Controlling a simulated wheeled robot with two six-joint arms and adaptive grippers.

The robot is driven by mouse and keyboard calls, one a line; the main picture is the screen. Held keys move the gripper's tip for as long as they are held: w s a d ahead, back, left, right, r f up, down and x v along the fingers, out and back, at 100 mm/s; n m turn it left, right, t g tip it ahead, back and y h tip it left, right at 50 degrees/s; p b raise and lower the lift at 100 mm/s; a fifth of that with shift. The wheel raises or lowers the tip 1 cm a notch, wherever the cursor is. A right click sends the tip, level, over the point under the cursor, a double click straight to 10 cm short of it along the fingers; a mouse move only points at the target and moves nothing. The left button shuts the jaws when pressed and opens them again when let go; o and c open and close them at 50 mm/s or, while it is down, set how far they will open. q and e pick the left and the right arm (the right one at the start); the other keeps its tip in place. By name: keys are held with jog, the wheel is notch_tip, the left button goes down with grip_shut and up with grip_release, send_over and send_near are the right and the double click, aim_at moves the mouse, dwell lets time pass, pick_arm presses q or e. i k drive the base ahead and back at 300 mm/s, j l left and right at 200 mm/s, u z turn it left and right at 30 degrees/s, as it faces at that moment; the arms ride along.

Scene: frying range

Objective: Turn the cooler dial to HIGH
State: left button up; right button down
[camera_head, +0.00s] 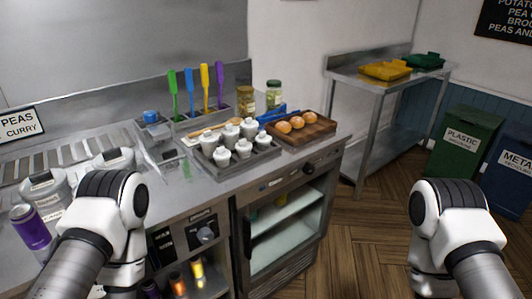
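The cooler (285,228) is a low steel unit with a glass door under the counter, right of centre. A small dark dial (308,169) sits on its top front strip, towards the right end. The dial's markings are too small to read. A second, larger dark knob (205,235) is on a panel to the left of the cooler. My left arm reaches in at lower left, over the counter's front edge, and my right arm is at lower right over the floor. Both are apart from the dial. Neither gripper's fingers show; they are hidden or out of frame.
On the counter above the cooler stand a tray of white cups (274,152), a wooden tray with round orange-brown items (330,124) and jars (245,99). A purple can (30,228) stands at left. Open wooden floor (365,240) lies right of the cooler. Bins (462,140) stand farther right.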

aim_at(308, 168)
jog(key=l+u, duration=0.15)
jog(key=l, duration=0.35)
jog(key=k+l+u, duration=0.2)
jog(key=l, duration=0.25)
jog(key=l+u, duration=0.15)
jog(key=l, duration=0.35)
jog(key=k+l+u, duration=0.2)
jog(key=l, duration=0.25)
jog(key=l+u, duration=0.15)
jog(key=l, duration=0.3)
